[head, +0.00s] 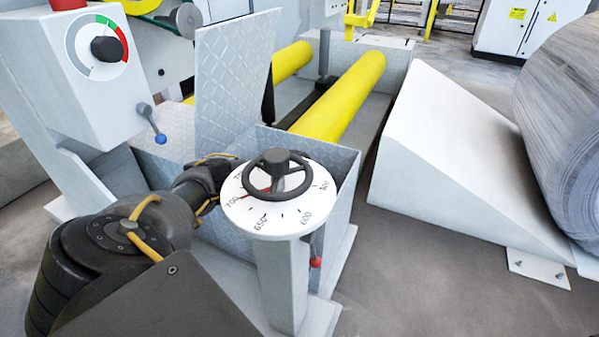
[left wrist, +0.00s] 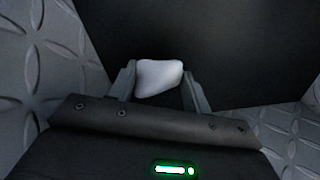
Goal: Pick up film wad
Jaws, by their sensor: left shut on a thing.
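The film wad (left wrist: 159,78) is a small, white, rounded lump in the left wrist view. My left gripper (left wrist: 160,84) is shut on it, with one grey finger at each side. In the head view my left arm reaches in from the lower left and passes behind the white dial. The left gripper and the wad are hidden there. My right gripper is in neither view.
A round dial with a black handwheel (head: 277,175) stands on a post close to my left arm. Behind it is an open tread-plate box (head: 310,160) with a raised lid (head: 232,80). Yellow rollers (head: 340,98), a white ramp (head: 460,150) and a wrapped coil (head: 560,120) lie beyond.

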